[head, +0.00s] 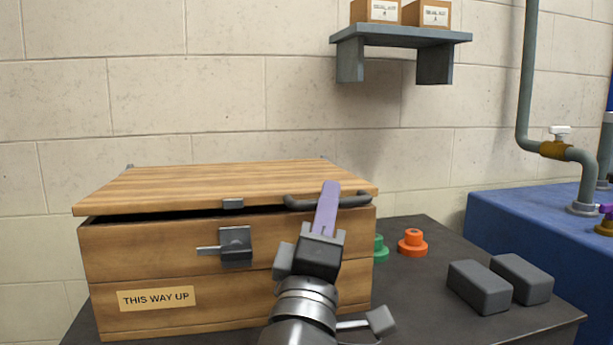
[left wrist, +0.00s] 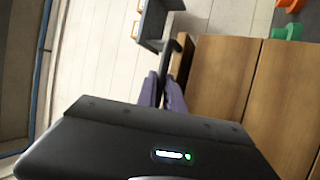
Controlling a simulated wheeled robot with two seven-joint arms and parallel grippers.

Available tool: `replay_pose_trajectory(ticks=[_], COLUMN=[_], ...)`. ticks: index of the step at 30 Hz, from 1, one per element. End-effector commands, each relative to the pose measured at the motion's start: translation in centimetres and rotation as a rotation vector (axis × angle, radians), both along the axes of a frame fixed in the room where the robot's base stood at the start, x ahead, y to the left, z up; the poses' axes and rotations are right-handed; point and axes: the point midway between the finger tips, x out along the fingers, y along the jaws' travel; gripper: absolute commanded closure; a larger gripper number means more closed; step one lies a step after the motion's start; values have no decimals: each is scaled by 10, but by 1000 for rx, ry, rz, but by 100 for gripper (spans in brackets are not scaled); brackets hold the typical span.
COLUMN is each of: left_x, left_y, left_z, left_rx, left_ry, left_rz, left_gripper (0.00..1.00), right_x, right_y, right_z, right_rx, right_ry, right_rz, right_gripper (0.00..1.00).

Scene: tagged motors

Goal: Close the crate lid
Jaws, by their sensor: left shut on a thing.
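The wooden crate (head: 160,252) stands on the dark table, with a "THIS WAY UP" label on its front. Its lid (head: 225,182) is nearly down, with a dark gap showing between lid and box at the front. A dark bar handle (head: 292,202) is on the lid's front edge, right of the middle. My left gripper (head: 328,205), with purple fingers, is shut on this handle. In the left wrist view the purple fingers (left wrist: 163,92) meet the dark handle (left wrist: 171,56). A metal latch (head: 236,246) is on the crate's front. My right gripper is not in view.
A green knob-like part (head: 380,248) and an orange one (head: 412,243) stand right of the crate. Two dark grey blocks (head: 480,287) lie farther right. A wall shelf (head: 400,36) holds small boxes. A blue bench (head: 530,228) with pipes stands at right.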

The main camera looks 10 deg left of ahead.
Motion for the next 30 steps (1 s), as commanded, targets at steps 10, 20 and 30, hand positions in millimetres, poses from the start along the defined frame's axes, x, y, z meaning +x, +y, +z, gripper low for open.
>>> replay_pose_trajectory(ticks=[10,20,30], left_x=[3,4,-3], left_y=[0,1,0], left_z=[-23,-26,-29], left_rx=[21,22,23], left_ry=[-46,-38,-39], left_rz=[3,4,3], left_gripper=[100,83,67], right_x=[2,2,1], right_y=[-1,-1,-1], right_z=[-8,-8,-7], right_rx=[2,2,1], right_ry=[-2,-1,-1], right_rz=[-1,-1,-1], right_gripper=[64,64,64])
